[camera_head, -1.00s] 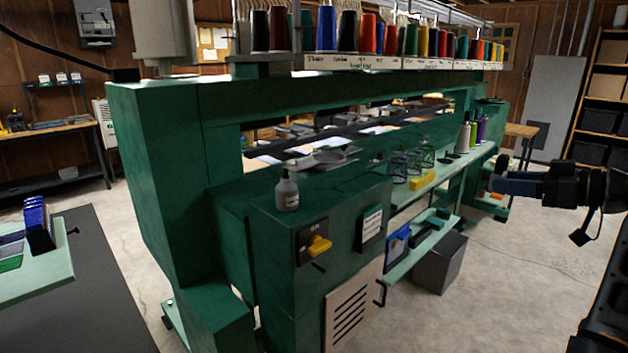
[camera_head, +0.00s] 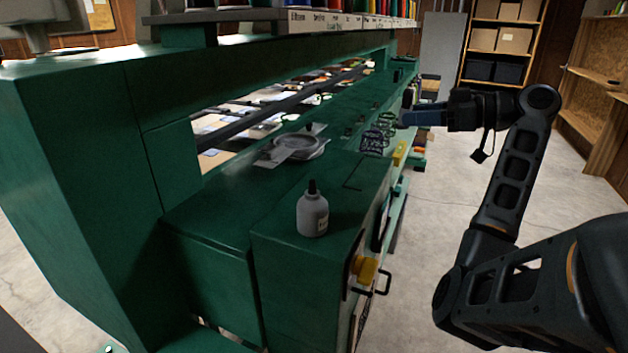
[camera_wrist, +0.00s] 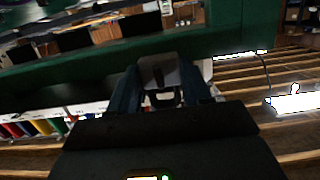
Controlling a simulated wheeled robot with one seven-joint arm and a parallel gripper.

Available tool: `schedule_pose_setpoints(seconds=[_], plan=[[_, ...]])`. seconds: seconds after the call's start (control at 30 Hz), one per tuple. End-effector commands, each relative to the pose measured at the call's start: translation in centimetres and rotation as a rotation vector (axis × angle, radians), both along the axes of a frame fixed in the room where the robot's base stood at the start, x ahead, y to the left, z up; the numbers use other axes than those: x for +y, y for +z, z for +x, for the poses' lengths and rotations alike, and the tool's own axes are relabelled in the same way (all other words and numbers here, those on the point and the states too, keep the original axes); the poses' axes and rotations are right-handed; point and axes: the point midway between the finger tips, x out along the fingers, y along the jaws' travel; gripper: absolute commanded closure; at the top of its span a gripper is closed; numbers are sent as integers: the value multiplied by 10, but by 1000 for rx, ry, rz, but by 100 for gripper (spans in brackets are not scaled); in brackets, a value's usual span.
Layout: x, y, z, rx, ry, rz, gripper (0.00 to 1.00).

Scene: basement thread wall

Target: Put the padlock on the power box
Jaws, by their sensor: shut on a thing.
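My gripper (camera_head: 407,110) is at the end of the arm, right of the green machine in the head view. In the wrist view its two blue-sided fingers (camera_wrist: 160,92) are shut on a small dark grey thing, which looks like the padlock (camera_wrist: 158,70); its details are too dark to make out. The power box (camera_head: 300,285) seems to be the green cabinet at the machine's near end. Its yellow rotary switch (camera_head: 365,269) shows edge-on on the right-hand face. My gripper is apart from the switch, beyond it and higher in the picture.
A grey bottle (camera_head: 312,212) with a black cap stands on the cabinet top. A round metal hoop (camera_head: 295,148) lies behind it. A black handle (camera_head: 383,282) sticks out beside the switch. Open concrete floor (camera_head: 420,250) lies to the right; shelves (camera_head: 500,45) stand far back.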

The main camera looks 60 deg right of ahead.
Motion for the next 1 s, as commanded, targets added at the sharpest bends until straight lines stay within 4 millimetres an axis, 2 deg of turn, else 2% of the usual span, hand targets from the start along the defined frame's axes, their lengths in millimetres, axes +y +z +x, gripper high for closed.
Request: schedule_pose_setpoints(seconds=[0.17, 0.5, 0.63, 0.87, 1.0], plan=[[11, -10, 13, 1, 4, 3, 88], [54, -51, 69, 2, 4, 4, 88], [65, -63, 84, 1, 3, 1, 88], [71, -75, 93, 1, 0, 2, 88], [71, -95, 93, 2, 0, 5, 88]])
